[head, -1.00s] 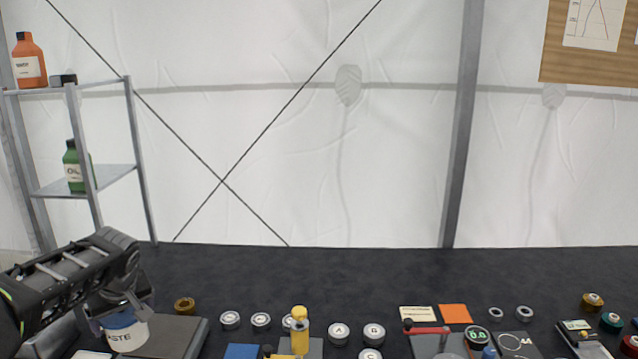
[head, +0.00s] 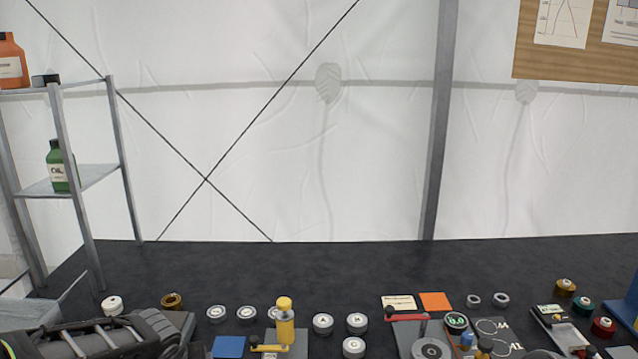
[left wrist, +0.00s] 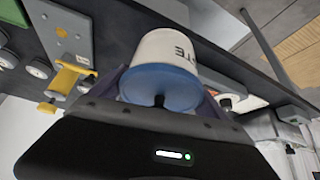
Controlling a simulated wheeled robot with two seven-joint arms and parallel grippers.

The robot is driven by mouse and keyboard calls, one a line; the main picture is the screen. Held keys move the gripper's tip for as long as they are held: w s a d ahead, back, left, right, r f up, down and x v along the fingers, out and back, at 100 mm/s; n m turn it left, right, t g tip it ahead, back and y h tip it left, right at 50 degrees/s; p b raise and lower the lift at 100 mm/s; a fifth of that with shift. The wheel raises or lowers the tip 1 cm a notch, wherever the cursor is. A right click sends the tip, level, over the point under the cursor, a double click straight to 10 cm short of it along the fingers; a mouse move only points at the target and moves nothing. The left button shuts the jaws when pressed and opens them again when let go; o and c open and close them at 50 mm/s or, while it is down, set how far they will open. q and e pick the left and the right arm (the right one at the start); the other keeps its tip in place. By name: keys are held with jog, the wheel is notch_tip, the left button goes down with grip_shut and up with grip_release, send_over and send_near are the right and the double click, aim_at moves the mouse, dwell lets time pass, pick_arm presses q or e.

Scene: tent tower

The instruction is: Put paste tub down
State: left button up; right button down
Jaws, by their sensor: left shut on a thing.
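The paste tub (left wrist: 168,52) is white with a blue end and dark lettering, partly readable as "TE". It shows in the left wrist view, tilted in that picture, with its blue end towards the camera. My left gripper (left wrist: 160,92) is shut on it, with a dark finger on each side. In the head view my left arm lies low at the bottom left; the tub and fingertips are not visible there. Whether the tub touches any surface cannot be told. My right gripper is in neither view.
A metal shelf (head: 92,173) with a green oil bottle (head: 62,165) stands at the left. A white-topped item (head: 112,305) and a brass ring (head: 172,300) lie near my left arm. Small parts crowd the front of the dark table (head: 330,265); its back strip is clear.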

pick_arm(q)
jog(key=d+f+m, duration=0.1)
jog(key=d, duration=0.1)
jog(key=s+d+f+m+h, duration=0.1)
jog(key=d, duration=0.2)
jog(key=d+f, duration=0.2)
jog(key=shift+s+d+m, duration=0.2)
jog(key=shift+d+m, duration=0.05)
jog(key=shift+m, duration=0.15)
